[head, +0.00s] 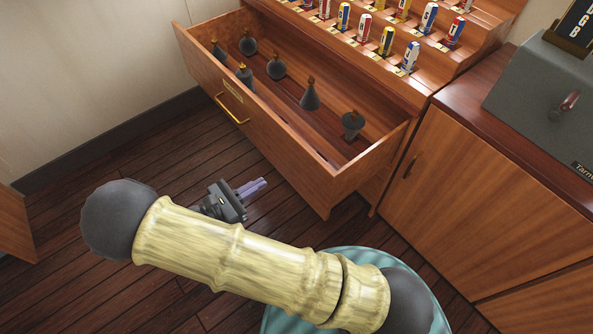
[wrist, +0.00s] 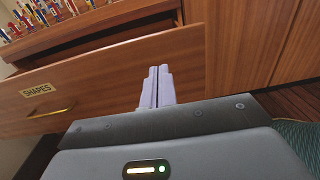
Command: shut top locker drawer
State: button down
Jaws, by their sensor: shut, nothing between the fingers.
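The top locker drawer (head: 290,149) is pulled well open, with a brass handle (head: 232,110) on its wooden front. Several dark cone-like and round shapes (head: 310,95) stand inside it. In the wrist view the drawer front (wrist: 110,88) carries a label reading SHAPES, and its handle (wrist: 50,112) is at the left. My gripper (head: 262,184) is shut and empty, in front of the drawer front and right of the handle in the head view. In the wrist view its fingertips (wrist: 157,72) point at the right part of the drawer front; whether they touch it I cannot tell.
Sloped racks with several labelled cylinders (head: 388,41) rise behind the drawer. A cabinet door (head: 470,190) with a handle is to the right, with a grey box (head: 540,95) on its top. The dark plank floor (head: 110,160) left of the drawer is clear.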

aim_at(306, 153)
jog(key=shift+a+f+t, duration=0.15)
jog(key=shift+a+t, duration=0.15)
jog(key=b+x, duration=0.1)
jog(key=x, duration=1.2)
jog(key=shift+d+f+b, duration=0.1)
jog(key=shift+b, duration=0.3)
jog(key=shift+w+d, duration=0.3)
jog(key=shift+d, duration=0.05)
